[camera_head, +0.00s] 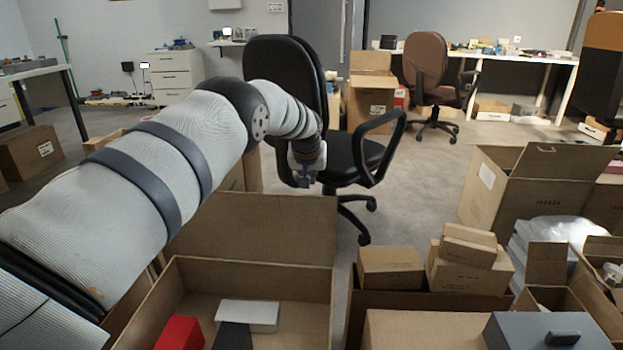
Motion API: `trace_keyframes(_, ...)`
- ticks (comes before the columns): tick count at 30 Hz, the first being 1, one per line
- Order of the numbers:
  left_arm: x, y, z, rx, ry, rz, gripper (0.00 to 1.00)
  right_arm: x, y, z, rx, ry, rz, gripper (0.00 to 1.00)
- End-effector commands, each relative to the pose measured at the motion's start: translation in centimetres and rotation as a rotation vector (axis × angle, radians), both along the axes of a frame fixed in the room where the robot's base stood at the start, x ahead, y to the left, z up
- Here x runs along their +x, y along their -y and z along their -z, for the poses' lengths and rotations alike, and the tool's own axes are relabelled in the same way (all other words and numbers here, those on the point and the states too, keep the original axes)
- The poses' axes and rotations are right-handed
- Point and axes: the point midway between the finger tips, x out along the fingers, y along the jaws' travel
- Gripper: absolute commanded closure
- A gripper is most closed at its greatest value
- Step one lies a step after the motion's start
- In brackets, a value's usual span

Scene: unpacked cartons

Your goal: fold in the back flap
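An open brown carton (307,291) stands at the bottom, left of centre. Its back flap (255,228) stands up from the far wall, roughly upright or leaning back. My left arm reaches in from the left, and its gripper (308,182) hangs pointing down just above the flap's top edge, near its right part. I cannot tell whether it touches the flap or is behind it. The fingers are small and dark, so their opening is unclear. Inside the carton are a red box (180,334), a white box (248,315) and a dark box (233,336). My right gripper is out of view.
A black office chair (360,160) stands just behind the carton. Small brown boxes (390,267) sit on a carton to the right. A large open carton (510,195) and a grey case (545,331) are further right. Grey floor (425,190) is clear behind them.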

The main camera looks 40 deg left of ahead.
Motion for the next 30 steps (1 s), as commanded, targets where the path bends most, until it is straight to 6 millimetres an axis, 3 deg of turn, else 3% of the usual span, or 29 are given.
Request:
trace_keyframes(1, 0.3, -0.3, 1.4, 0.0, -0.003, 0.0, 1.0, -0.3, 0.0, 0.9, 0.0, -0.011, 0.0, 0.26)
trace_keyframes(5, 1.1, -1.0, 3.1, 0.0, -0.004, -0.001, 1.0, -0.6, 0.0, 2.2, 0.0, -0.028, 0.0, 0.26)
trace_keyframes(7, 0.7, -0.4, 1.9, -0.002, -0.002, 0.002, 1.0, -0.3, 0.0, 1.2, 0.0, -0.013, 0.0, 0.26)
trace_keyframes(12, -0.5, 0.5, 1.4, -0.001, 0.002, 0.003, 1.0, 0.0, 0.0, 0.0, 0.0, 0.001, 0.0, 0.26)
trace_keyframes(20, -1.8, 1.7, 1.7, 0.0, 0.0, 0.002, 1.0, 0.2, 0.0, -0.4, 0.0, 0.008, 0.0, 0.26)
trace_keyframes(30, -1.9, 1.7, 1.8, 0.0, 0.0, 0.002, 1.0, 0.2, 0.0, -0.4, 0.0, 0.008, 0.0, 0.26)
